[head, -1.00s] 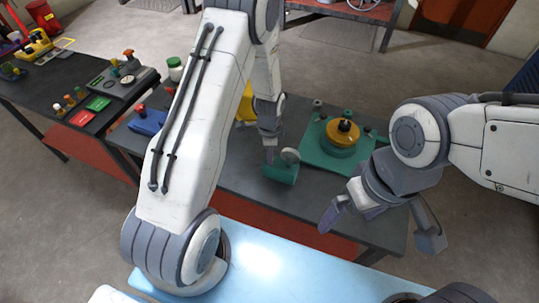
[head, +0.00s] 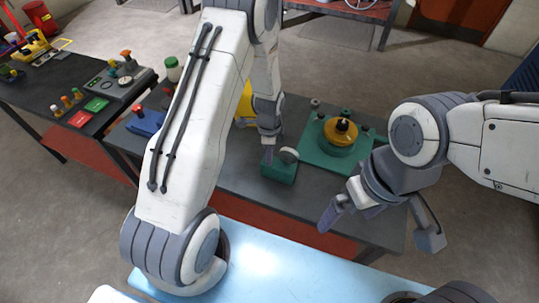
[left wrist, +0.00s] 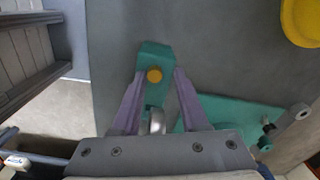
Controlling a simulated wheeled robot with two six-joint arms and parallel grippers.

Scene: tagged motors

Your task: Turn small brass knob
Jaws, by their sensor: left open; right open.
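The small brass knob (left wrist: 154,76) is a round yellow disc on a teal block (left wrist: 152,92) in the left wrist view. The block also shows in the head view (head: 280,172), on the dark table, where I cannot make out the knob. A pale round part (left wrist: 156,121) sits at the block's near end. My left gripper (left wrist: 160,72) is open, with one finger on each side of the block around the knob. In the head view, my left gripper (head: 269,152) is just above the block. Whether the fingers touch is unclear. My right gripper (head: 385,226) is open and empty.
A teal plate (head: 312,158) with a large yellow-and-black knob (head: 344,131) lies right of the block. A second table (head: 40,92) holds coloured buttons and knobs.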

